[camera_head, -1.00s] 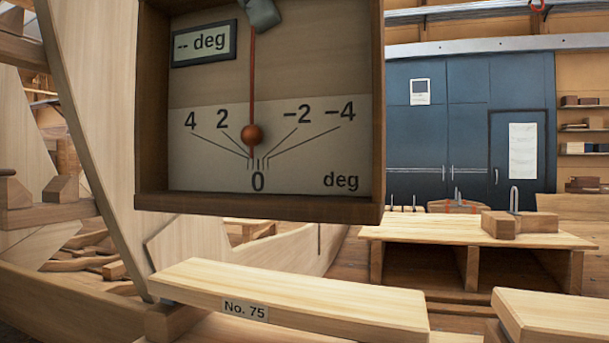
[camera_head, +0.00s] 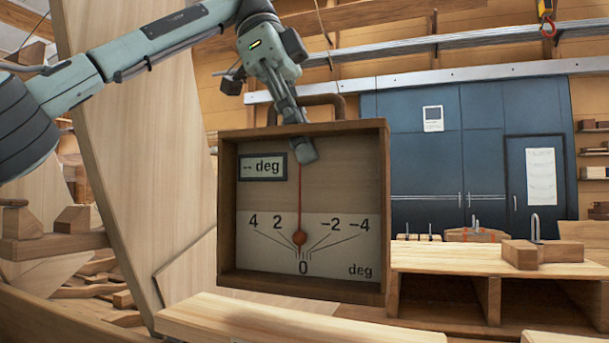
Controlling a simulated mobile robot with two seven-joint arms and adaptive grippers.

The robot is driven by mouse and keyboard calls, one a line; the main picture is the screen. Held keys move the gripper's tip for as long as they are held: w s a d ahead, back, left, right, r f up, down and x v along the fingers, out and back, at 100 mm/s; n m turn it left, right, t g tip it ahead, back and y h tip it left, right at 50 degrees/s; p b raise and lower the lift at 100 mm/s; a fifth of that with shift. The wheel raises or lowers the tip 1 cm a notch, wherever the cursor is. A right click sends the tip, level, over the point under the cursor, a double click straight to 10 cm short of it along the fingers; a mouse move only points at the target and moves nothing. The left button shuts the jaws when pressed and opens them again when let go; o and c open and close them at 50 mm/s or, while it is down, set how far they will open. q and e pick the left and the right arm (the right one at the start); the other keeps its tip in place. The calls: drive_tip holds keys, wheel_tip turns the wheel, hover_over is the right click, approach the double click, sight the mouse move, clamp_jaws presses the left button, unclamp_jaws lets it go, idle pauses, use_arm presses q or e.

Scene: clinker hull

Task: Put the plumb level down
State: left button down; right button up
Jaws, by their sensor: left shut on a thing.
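The plumb level (camera_head: 262,209) is a wooden box with a degree scale, a "-- deg" display and a red plumb line with a bob hanging close to 0. It hangs upright in the middle of the view, with a brown handle on top. My left gripper (camera_head: 304,145) comes from above and is shut on the plumb level at its top edge; the exact grip on the handle is partly hidden. The level's lower edge overlaps the pale plank in front in the picture; I cannot tell whether they touch. My right gripper is not in view.
A pale wooden plank (camera_head: 290,324) lies at the bottom. A workbench (camera_head: 450,259) with open compartments stands at right, with a wooden block (camera_head: 542,253) on it. Large pale hull planks (camera_head: 130,130) rise at left. Blue cabinets (camera_head: 425,165) stand behind.

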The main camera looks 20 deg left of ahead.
sight(301, 188)
use_arm(q)
drive_tip(key=shift+f, duration=2.2)
